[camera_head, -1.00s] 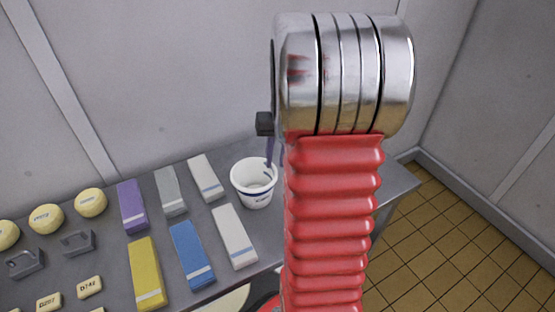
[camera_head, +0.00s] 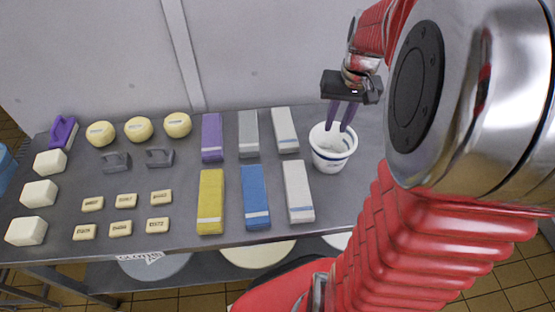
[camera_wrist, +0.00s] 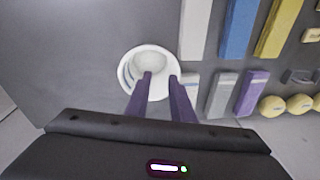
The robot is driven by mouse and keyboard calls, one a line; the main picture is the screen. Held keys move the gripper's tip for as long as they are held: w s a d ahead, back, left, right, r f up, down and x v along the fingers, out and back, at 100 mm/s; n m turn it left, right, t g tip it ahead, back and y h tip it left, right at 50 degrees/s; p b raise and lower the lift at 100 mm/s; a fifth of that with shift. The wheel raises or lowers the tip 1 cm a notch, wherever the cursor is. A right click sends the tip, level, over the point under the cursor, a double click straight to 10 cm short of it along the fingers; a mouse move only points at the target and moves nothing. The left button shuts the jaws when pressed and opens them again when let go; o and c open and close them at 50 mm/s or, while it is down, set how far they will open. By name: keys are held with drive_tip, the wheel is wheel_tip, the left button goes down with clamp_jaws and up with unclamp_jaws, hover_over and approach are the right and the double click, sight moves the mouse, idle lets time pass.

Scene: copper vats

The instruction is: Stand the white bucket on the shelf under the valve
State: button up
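The white bucket (camera_head: 333,148) stands upright on the grey table, near its right part, with a blue band around it. It also shows from above in the wrist view (camera_wrist: 128,73). My gripper (camera_head: 339,128) comes down from above, its two purple fingers apart. In the wrist view my gripper (camera_wrist: 160,77) has one fingertip over the bucket's opening and the other at the rim's right side. I cannot tell whether either finger touches the bucket. No valve shows in these views.
The table (camera_head: 330,207) also bears a blue block (camera_head: 254,190), a white block (camera_head: 298,188) just left of the bucket, several other blocks, soaps and sponges. A wall (camera_head: 260,50) stands behind. My red arm hides the table's right end.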

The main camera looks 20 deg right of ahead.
drive_tip(key=s+a+r+n+t, duration=0.2)
drive_tip(key=s+a, duration=0.3)
drive_tip(key=a, duration=0.6)
drive_tip(key=s+a+r+n+t, duration=0.2)
drive_tip(key=s+a+r+n, duration=0.1)
drive_tip(key=a, duration=0.7)
drive_tip(key=shift+s+a+r, duration=0.35)
drive_tip(key=shift+s+r, duration=0.5)
drive_tip(key=shift+s, duration=0.4)
drive_tip(key=shift+o, duration=0.4)
drive_tip(key=w+d+f+m+g, duration=0.1)
drive_tip(key=w+d+m+g, duration=0.1)
drive_tip(key=d+m, duration=0.8)
drive_tip(key=w+d+f+m+g, duration=0.1)
drive_tip(key=w+d+m+g, duration=0.1)
drive_tip(key=d+m, duration=0.9)
drive_tip(key=shift+w+d+f+h, duration=0.4)
drive_tip(key=shift+w+d, duration=0.2)
drive_tip(key=shift+w, duration=0.3)
